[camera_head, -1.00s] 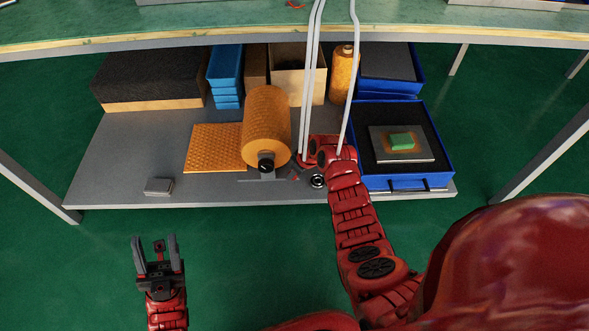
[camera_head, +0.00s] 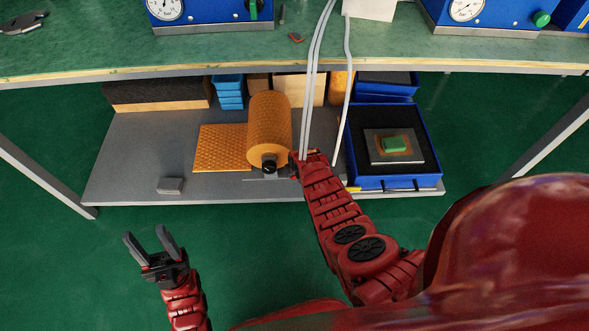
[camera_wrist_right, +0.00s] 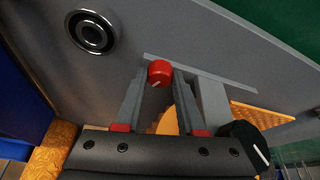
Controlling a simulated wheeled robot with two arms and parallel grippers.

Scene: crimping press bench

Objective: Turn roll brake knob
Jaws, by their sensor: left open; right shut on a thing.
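The orange honeycomb-paper roll (camera_head: 269,128) lies on the lower shelf, with a black knob (camera_head: 269,166) on its near end. In the right wrist view, the black knob with a white line (camera_wrist_right: 243,146) is at lower right, apart from the fingers. A red knob with a white mark (camera_wrist_right: 160,73) sits between the fingertips of my right gripper (camera_wrist_right: 159,80), which is shut on it. In the head view my right arm reaches to the shelf's front, right of the roll; its fingers are hidden there. My left gripper (camera_head: 149,240) is open and empty, over the floor.
Grey cables (camera_head: 309,85) hang in front of the shelf beside my right arm. A blue tray (camera_head: 384,184) with a green block stands right of it. A grey box (camera_head: 171,186) lies at front left. The green worktop (camera_head: 330,50) overhangs the shelf. A metal ring (camera_wrist_right: 92,31) is near my right gripper.

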